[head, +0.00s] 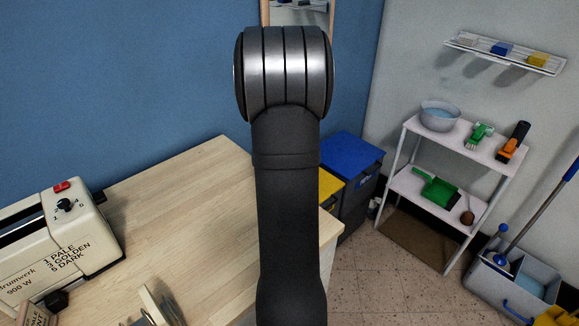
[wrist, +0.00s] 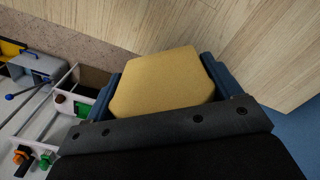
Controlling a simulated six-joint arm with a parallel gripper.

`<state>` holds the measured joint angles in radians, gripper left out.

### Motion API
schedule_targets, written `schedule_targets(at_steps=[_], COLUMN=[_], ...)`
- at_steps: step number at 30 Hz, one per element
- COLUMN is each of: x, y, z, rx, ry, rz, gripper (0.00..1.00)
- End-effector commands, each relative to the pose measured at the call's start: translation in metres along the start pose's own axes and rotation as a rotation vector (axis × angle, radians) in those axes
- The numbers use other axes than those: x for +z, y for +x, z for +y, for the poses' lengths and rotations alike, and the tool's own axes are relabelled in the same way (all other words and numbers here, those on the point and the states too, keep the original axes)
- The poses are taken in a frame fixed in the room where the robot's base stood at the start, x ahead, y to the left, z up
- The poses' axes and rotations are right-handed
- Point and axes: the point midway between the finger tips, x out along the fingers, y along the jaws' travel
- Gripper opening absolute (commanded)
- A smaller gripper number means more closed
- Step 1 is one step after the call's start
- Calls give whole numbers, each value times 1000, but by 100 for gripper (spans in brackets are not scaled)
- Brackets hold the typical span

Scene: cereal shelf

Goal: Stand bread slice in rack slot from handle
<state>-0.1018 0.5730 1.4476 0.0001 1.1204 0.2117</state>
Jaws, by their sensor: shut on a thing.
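The bread slice (wrist: 160,84) is tan with clipped corners and shows in the wrist view. My gripper (wrist: 161,76) is shut on it, with a blue finger against each side. The slice is in front of the pale wooden counter in that view; I cannot tell its height above it. In the head view my arm fills the middle, and neither the gripper nor the held slice shows. A small part of what may be the rack (head: 152,305) shows at the bottom edge; its slots and handle cannot be made out.
A cream toaster (head: 62,240) stands at the left of the wooden counter (head: 185,205). A white shelf (head: 470,150) and a mop bucket (head: 515,280) stand farther right.

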Motion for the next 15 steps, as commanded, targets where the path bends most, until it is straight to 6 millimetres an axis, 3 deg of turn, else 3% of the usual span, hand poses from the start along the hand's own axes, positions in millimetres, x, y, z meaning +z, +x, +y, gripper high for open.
schedule_targets(at_steps=[1,6,15], x=[9,40,106], y=[-5,-19,-42], z=[-18,-68,-142], rx=[0,0,-1], ry=[-60,-257,-602], rz=[2,1,2], gripper=[58,58,58])
